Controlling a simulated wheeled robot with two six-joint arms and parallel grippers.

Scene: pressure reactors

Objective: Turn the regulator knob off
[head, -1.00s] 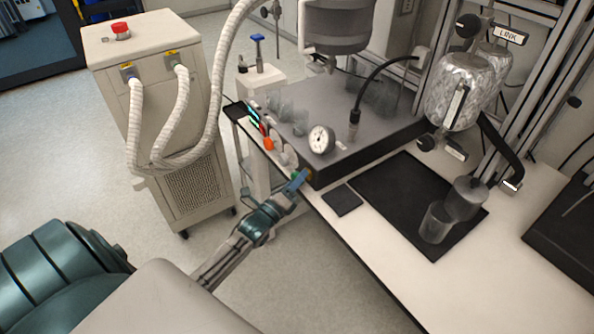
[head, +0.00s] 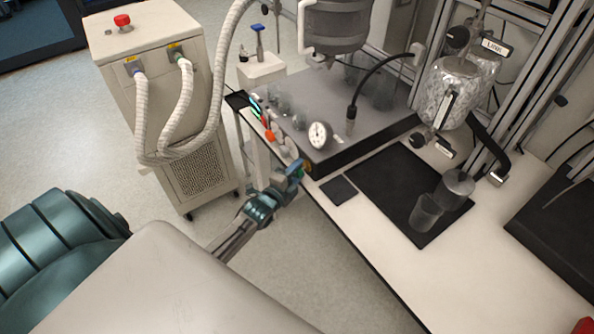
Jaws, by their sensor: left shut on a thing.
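My left gripper (head: 294,170) reaches in from the lower left to the front left corner of the dark reactor base (head: 350,158). Its blue fingertips are shut on a small part at the front panel's near end, which I take to be the regulator knob; the fingers hide nearly all of it. A round white pressure gauge (head: 318,135) stands on the base just above the gripper. My right gripper is not in view.
An orange-red knob (head: 270,135) and several other controls line the same front panel. A white chiller cabinet (head: 150,95) with ribbed hoses stands at the left. A black mat (head: 385,200) holding cylindrical vessels lies on the bench. Open floor lies left of the bench edge.

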